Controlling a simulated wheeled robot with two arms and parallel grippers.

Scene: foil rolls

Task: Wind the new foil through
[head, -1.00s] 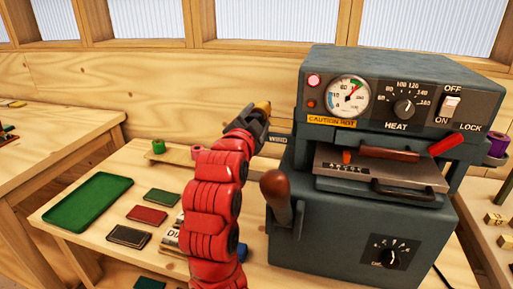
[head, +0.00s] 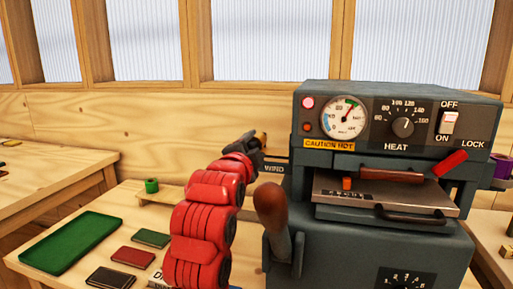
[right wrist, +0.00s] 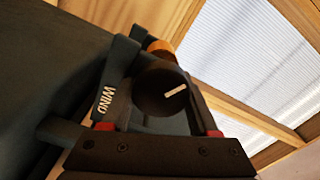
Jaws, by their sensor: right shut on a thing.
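The dark green foil press (head: 345,170) stands on the bench at the right. Its arm labelled WIND (head: 275,167) sticks out to the left; the label also shows in the right wrist view (right wrist: 105,102). My right gripper (head: 250,143) is at this arm, shut on a round black knob (right wrist: 163,90) with a white mark. An orange-gold roll end (right wrist: 160,47) shows just behind the knob. A purple roll (head: 500,167) sits at the press's right side. A green roll (head: 151,185) stands on a small wooden rack at the left. My left gripper is not in view.
The press has a brown-handled lever (head: 271,208) in front, close to my right arm, and a CAUTION HOT label (head: 329,144). A green tray (head: 70,242) and several small dark, red and green books lie on the bench at the left. A wooden wall stands behind.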

